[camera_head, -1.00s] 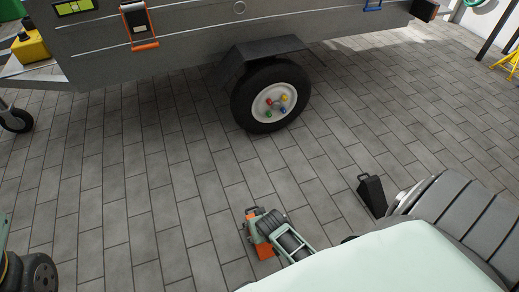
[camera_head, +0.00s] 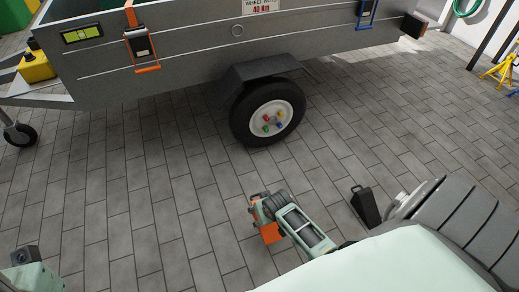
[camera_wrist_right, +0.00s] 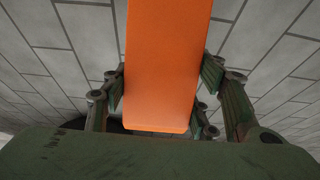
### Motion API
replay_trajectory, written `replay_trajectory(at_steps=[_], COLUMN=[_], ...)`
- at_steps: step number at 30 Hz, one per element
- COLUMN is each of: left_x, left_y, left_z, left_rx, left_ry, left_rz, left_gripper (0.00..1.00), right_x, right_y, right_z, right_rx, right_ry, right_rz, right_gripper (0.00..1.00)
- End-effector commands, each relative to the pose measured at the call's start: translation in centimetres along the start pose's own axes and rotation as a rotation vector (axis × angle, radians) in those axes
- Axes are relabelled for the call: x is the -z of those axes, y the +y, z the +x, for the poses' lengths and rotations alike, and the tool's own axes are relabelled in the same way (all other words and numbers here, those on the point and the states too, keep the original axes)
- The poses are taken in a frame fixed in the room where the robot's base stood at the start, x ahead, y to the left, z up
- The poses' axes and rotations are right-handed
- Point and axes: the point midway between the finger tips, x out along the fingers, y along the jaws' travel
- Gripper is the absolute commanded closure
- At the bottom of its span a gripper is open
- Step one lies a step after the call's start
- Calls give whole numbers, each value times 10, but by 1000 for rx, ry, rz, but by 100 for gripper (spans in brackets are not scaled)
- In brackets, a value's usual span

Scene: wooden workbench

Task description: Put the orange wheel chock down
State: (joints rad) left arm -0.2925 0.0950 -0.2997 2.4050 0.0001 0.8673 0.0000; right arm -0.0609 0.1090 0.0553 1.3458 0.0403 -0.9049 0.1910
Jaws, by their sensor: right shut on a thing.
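The orange wheel chock (camera_head: 270,234) is between the fingers of my right gripper (camera_head: 258,208), low in the middle of the head view. In the right wrist view the orange chock (camera_wrist_right: 166,70) fills the centre, with the finger pads of the right gripper (camera_wrist_right: 166,100) against both its sides. My right arm partly covers the chock in the head view. I cannot tell whether the chock touches the paving. My left gripper does not show; only a piece of my left arm is at the bottom left.
A grey trailer (camera_head: 190,65) with a black-tyred wheel (camera_head: 267,112) stands across the back. A black wheel chock (camera_head: 366,205) stands on the paving right of my right gripper. Yellow stands (camera_head: 500,70) are at the far right. Paving (camera_head: 130,195) left of the gripper is clear.

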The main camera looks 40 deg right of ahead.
Motion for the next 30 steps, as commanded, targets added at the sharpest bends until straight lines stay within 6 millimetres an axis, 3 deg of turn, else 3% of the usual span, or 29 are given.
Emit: replay_trajectory(at_steps=[1,3,9,16,19,23,30], left_x=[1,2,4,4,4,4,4], left_y=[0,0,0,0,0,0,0], left_z=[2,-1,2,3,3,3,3], left_rx=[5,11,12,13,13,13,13], left_ry=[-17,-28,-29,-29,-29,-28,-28], left_rz=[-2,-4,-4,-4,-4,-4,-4], left_gripper=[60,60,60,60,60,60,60], right_x=[14,24,40,46,63,106,202], right_y=[8,14,26,28,22,4,-52], right_z=[-7,-9,-12,-13,-20,-43,-125], right_rx=[-2,-1,1,1,1,1,5], right_ry=[4,3,2,3,9,15,18], right_rz=[-1,0,-1,-1,0,1,-18], right_gripper=[86,86,86,86,86,86,86])
